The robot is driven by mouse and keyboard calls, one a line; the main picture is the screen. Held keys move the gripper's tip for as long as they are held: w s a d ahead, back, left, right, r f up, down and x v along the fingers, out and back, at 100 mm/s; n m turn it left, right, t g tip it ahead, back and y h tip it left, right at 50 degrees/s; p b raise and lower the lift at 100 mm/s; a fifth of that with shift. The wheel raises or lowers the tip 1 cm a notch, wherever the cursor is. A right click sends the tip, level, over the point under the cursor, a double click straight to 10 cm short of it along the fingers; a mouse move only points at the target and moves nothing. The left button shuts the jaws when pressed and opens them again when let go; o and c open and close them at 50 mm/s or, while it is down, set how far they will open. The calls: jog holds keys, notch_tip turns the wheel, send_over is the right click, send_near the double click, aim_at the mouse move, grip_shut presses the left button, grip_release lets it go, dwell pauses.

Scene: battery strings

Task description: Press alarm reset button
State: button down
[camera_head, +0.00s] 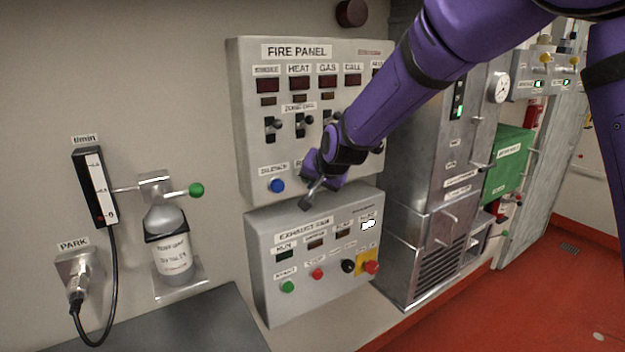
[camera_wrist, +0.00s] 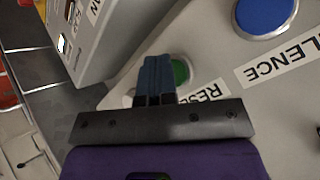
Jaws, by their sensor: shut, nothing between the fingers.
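The fire panel (camera_head: 250,110) is a grey wall box. In the wrist view, a green button (camera_wrist: 181,71) sits beside a label (camera_wrist: 208,92) reading "RES…". My gripper (camera_wrist: 157,70) is shut and empty, its fingertips over the left part of this button. I cannot tell whether they touch it. In the head view, my gripper (camera_head: 308,200) is at the lower part of the panel and hides this button. The blue silence button (camera_head: 277,185) is just left of my gripper; it also shows at the top right of the wrist view (camera_wrist: 265,14).
The exhaust fan box (camera_head: 262,240) sticks out just below the fire panel, with green, red and black buttons and a red knob (camera_head: 371,267) on yellow. A bottle (camera_head: 170,250) hangs at left. A metal cabinet (camera_head: 425,180) stands at right, with red floor beyond.

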jog(key=shift+s, duration=0.1)
jog(key=shift+s+d, duration=0.6)
jog(key=shift+s, duration=0.2)
jog(key=shift+s+d, duration=0.7)
jog(key=shift+s, duration=0.35)
jog(key=shift+s+d, duration=0.7)
jog(key=shift+s, duration=0.35)
